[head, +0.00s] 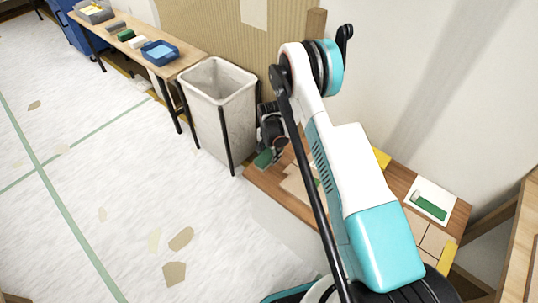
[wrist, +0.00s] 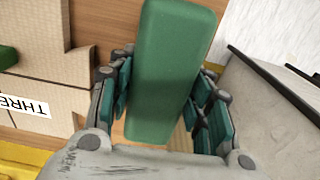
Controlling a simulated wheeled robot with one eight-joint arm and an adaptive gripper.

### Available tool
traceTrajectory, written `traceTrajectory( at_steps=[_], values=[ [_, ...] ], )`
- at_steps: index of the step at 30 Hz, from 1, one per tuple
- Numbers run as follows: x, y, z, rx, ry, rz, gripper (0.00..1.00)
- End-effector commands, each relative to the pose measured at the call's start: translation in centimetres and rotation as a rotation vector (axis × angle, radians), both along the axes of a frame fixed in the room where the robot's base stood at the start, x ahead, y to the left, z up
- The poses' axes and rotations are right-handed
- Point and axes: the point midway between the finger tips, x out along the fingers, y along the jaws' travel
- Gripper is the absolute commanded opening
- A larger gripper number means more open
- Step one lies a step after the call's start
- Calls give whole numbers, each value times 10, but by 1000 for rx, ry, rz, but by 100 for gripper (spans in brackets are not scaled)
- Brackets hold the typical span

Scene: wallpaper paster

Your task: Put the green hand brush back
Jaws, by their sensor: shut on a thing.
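The green hand brush (wrist: 172,70) shows in the wrist view as a long green block between my fingers. My gripper (wrist: 160,105) is shut on it. In the head view my gripper (head: 272,128) is over the left end of the low wooden table, beside the bin. The brush's green end (head: 264,158) shows just below it there. Any bristles are hidden. A white card with a green bar (head: 430,207) lies at the table's right end.
The tall whitish bin (head: 222,110) stands close to the left of my gripper. Cardboard pieces (wrist: 35,90), one labelled, lie on the wooden table (head: 262,178). A long bench (head: 185,62) at the back left holds a blue tray (head: 160,52) and a green block (head: 126,35). The left floor is open.

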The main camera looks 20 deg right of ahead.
Motion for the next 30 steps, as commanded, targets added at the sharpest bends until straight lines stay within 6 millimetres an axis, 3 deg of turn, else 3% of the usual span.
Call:
traceTrajectory(
  at_steps=[12, 13, 15, 26, 30],
  values=[
    [0, 0, -9, 0, 0, 0, 21],
    [0, 0, -9, 0, 0, 0, 52],
    [0, 0, -9, 0, 0, 0, 66],
    [0, 0, -8, 0, 0, 0, 66],
    [0, 0, 3, 0, 0, 0, 66]
  ],
)
